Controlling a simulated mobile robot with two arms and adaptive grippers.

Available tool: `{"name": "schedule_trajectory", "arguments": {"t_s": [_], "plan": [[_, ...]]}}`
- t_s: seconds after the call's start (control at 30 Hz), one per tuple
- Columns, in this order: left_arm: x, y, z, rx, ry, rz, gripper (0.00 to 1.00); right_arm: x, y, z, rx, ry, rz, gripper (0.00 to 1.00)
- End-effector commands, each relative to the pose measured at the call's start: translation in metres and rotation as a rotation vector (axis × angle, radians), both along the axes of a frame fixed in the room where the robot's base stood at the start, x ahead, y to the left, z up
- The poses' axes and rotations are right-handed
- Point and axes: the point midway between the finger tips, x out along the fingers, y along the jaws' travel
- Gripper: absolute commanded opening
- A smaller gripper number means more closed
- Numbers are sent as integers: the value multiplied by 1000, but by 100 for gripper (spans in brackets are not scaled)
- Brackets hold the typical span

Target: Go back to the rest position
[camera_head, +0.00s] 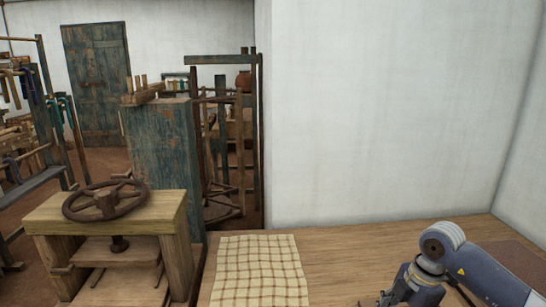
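My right arm comes in at the lower right, over the wooden table (345,262). The fingers of my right gripper are not visible; the arm runs out of the picture at the bottom edge. My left arm and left gripper are not in view. A cream cloth with a brown check (260,272) lies flat on the table, to the left of my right arm and apart from it.
A wooden press with a rusty handwheel (105,200) stands left of the table. Behind it are a worn blue-green cabinet (160,150) and wooden frames (258,140). A white wall (390,110) closes off the table's back. A blue-green door (98,80) stands far left.

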Motion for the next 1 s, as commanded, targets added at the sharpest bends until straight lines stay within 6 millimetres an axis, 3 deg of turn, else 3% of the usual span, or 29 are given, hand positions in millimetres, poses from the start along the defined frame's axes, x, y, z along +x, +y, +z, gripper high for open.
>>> {"name": "schedule_trajectory", "arguments": {"t_s": [0.27, 0.4, 0.47, 0.6, 0.7, 0.87, 1.0], "plan": [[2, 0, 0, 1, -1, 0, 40, -4, 86, -7, 270, -94, 174, 64], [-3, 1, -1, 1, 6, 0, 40, -11, 144, 1, 475, -177, 264, 64], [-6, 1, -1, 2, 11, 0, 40, -16, 174, 11, 590, -228, 301, 64], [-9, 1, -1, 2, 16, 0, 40, -28, 240, 52, 902, -391, 334, 64], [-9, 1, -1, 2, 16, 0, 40, -31, 267, 90, 1106, -523, 291, 64], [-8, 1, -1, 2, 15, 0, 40, -24, 275, 147, 1361, -739, 107, 64], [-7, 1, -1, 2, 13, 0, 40, -9, 250, 177, 1487, -907, -154, 64]]}}
